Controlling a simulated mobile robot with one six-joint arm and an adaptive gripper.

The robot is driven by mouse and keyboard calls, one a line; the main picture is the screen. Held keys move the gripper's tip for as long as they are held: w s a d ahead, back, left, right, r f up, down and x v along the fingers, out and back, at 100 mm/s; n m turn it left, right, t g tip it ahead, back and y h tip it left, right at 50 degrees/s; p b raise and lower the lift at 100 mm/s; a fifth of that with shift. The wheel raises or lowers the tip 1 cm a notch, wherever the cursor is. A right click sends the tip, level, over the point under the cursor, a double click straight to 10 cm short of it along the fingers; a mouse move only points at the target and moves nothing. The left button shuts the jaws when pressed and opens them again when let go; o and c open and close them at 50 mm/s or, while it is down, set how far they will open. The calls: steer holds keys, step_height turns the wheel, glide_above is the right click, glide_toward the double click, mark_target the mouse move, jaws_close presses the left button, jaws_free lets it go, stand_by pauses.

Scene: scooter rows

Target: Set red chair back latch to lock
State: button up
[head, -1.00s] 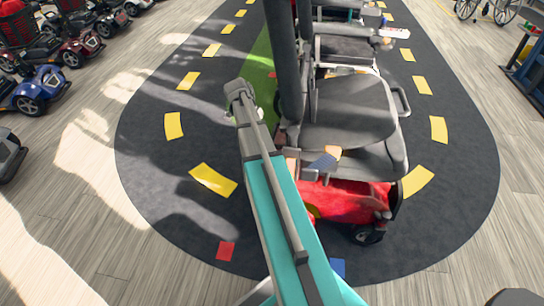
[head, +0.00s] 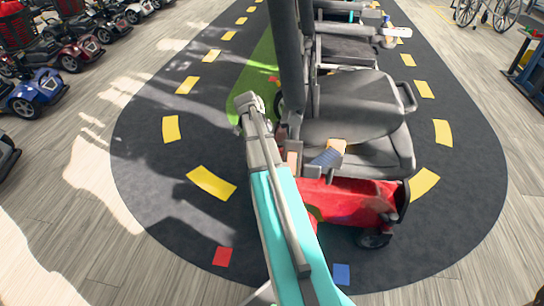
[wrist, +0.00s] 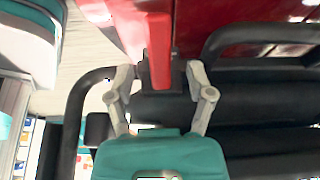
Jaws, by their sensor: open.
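The red chair (head: 345,200) is a mobility scooter with a red base and dark grey seat, right of centre in the head view. My arm reaches along its left side, and its end is by the seat back. In the wrist view my gripper (wrist: 160,72) is open, with one finger on each side of a narrow red bar (wrist: 160,50). The bar looks like a latch lever, but I cannot tell its setting. I cannot tell whether either finger touches it. In the head view the fingertips and the latch are hidden.
A blue scooter (head: 35,90) and others are parked at the left. The dark mat (head: 150,205) left of my arm is clear. In the wrist view a black curved armrest-like bar (wrist: 75,120) is close at the left.

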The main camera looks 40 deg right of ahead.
steer(key=shift+b+x, duration=1.4)
steer(key=shift+x, duration=0.45)
jaws_close()
